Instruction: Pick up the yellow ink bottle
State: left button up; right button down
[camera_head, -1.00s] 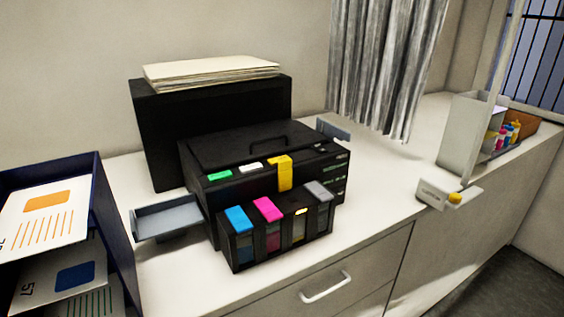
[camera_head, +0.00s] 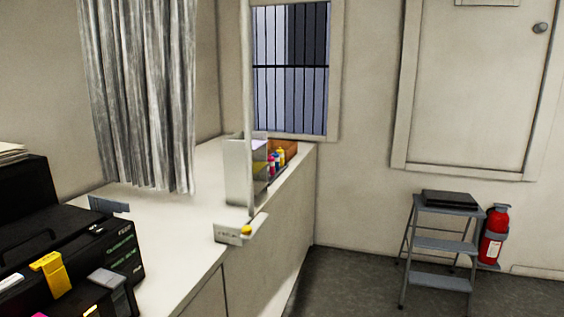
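A small yellow ink bottle (camera_head: 281,157) stands at the far end of the white counter, in a row with a few other coloured bottles, among them a pink or red one (camera_head: 271,165). The bottles are small in the view, and their lower parts are partly hidden by the edge of a tray. A white upright holder (camera_head: 238,172) stands just left of them, and a brown box (camera_head: 290,148) is behind them. Neither of my grippers is in view.
A black printer (camera_head: 100,240) with a yellow flap (camera_head: 50,274) is at the near left. A white block with a yellow knob (camera_head: 246,230) sits at the counter's edge. A step stool (camera_head: 442,245) and a red fire extinguisher (camera_head: 494,235) stand at right. The floor between is clear.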

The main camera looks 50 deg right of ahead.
aim_at(281, 153)
jog(key=z, duration=1.6)
jog(key=u, duration=0.5)
jog(key=i+l+u, duration=0.25)
jog(key=l, duration=0.15)
jog(key=i+l+u, duration=0.1)
jog(key=l+u, duration=0.15)
jog(key=l, duration=0.15)
jog(key=i+l+u, duration=0.25)
jog(key=l, duration=0.15)
jog(key=l+u, duration=0.25)
jog(key=l, duration=0.2)
